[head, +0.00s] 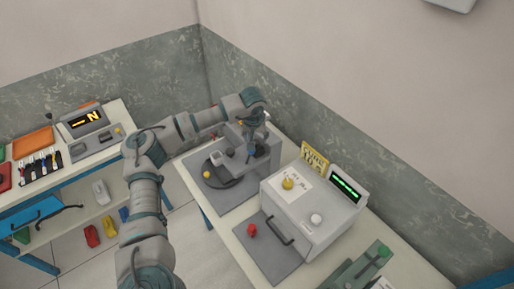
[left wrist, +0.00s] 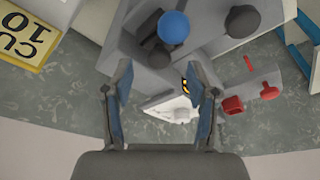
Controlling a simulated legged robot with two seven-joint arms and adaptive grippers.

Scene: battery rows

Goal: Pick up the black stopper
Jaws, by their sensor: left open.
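My left gripper (head: 258,138) is over the grey fixture at the far end of the bench. In the left wrist view the left gripper (left wrist: 158,78) is open, with nothing between its fingers. A smaller dark round piece (left wrist: 154,52) is partly hidden below the blue knob. I cannot tell for sure which dark piece is the black stopper. In the head view the arm and gripper cover much of this spot. My right gripper is not in view.
A grey box with a green display (head: 345,190) stands nearer on the bench, with a yellow sign (head: 315,158) behind it. A grey plate with a red knob (head: 252,230) lies in front. Walls (head: 300,140) close off the corner. Another bench (head: 85,160) stands left.

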